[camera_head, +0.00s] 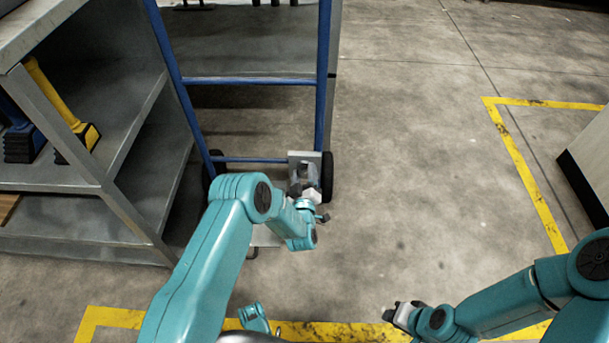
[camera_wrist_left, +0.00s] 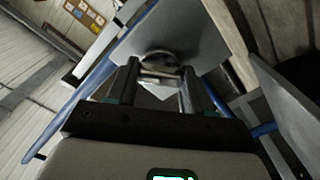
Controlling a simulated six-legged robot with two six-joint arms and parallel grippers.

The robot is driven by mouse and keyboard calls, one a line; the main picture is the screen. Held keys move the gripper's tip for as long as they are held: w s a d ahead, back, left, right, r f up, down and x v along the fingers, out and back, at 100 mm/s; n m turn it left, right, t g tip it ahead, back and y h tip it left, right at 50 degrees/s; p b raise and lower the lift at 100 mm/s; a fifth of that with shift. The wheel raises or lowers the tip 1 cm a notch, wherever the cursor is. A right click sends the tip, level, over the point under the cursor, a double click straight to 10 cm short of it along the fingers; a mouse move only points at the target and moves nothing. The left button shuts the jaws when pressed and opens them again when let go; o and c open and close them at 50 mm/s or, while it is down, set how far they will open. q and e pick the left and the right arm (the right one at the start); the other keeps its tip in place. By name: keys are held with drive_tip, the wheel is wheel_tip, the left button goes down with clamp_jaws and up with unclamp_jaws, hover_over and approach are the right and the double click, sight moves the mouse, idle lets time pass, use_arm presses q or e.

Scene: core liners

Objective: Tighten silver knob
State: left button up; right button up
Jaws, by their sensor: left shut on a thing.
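The silver knob (camera_wrist_left: 158,58) shows in the left wrist view as a round metal piece against a pale grey plate (camera_wrist_left: 190,38). My left gripper (camera_wrist_left: 158,76) has one finger on each side of the knob and is shut on it. In the head view my left gripper (camera_head: 304,180) is at the plate (camera_head: 305,155) low on the blue frame, and it hides the knob there. My right gripper (camera_head: 394,312) is low in the head view, over the floor and away from the plate. Its finger gap is too small to judge.
The blue hand-truck frame (camera_head: 323,80) stands upright with a black wheel (camera_head: 327,178) beside the plate. Grey metal shelving (camera_head: 130,205) is close on the left, holding yellow-and-black tools (camera_head: 85,135). Open concrete floor with yellow lines (camera_head: 520,140) lies to the right.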

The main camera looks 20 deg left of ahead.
use_arm(q)
drive_tip(key=shift+s+m+b, duration=0.1)
drive_tip(key=shift+m+b, duration=0.25)
drive_tip(key=shift+m, duration=3.25)
use_arm(e)
drive_tip(key=shift+w+f, duration=0.25)
drive_tip(key=shift+f, duration=0.1)
use_arm(q)
drive_tip(key=o, duration=1)
drive_tip(key=shift+o, duration=0.2)
drive_tip(key=p+v, duration=1.2)
drive_tip(key=v, duration=0.4)
drive_tip(key=shift+p, duration=0.3)
use_arm(e)
drive_tip(key=s+a+r+g, duration=0.1)
drive_tip(key=s+r, duration=0.4)
drive_tip(key=r, duration=0.7)
drive_tip(key=shift+s+a+n+g, duration=0.2)
drive_tip(key=shift+a+n+g, duration=0.1)
drive_tip(key=shift+a+g, duration=0.15)
